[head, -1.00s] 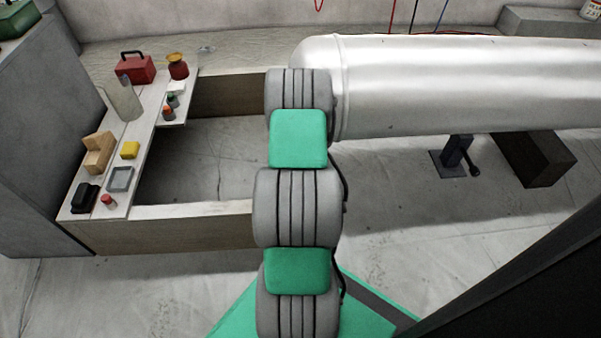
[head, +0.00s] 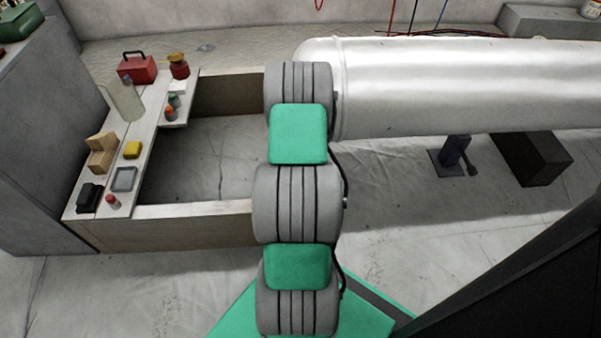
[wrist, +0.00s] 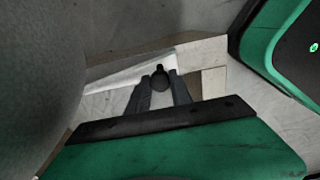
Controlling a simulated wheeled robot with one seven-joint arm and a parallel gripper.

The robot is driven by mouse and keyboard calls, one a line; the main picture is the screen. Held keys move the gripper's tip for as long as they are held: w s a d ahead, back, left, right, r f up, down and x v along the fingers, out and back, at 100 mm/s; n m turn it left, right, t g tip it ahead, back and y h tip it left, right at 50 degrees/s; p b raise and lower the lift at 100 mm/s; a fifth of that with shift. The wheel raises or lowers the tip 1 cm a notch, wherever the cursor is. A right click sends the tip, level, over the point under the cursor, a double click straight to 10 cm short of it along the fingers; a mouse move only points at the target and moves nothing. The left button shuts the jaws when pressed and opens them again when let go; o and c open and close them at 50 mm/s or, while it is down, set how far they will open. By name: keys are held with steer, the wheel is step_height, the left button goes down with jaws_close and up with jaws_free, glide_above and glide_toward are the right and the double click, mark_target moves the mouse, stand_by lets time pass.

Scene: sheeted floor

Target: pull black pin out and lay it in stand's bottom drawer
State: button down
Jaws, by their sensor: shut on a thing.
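In the wrist view my gripper (wrist: 160,82) has its two dark fingers closed on a small black piece with a rounded end, the black pin (wrist: 159,72). Most of the pin is hidden between the fingers, and I cannot tell whether its far end is in anything. Pale boards and the floor show behind it. In the head view my own arm hides the gripper and the pin. I cannot make out the stand's bottom drawer in either view.
A big silver cylinder (head: 450,90) lies at right. A dark box (head: 533,158) is below it.

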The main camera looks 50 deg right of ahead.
steer(key=shift+r, duration=0.15)
steer(key=shift+r+p, duration=1.5)
steer(key=shift+r, duration=0.4)
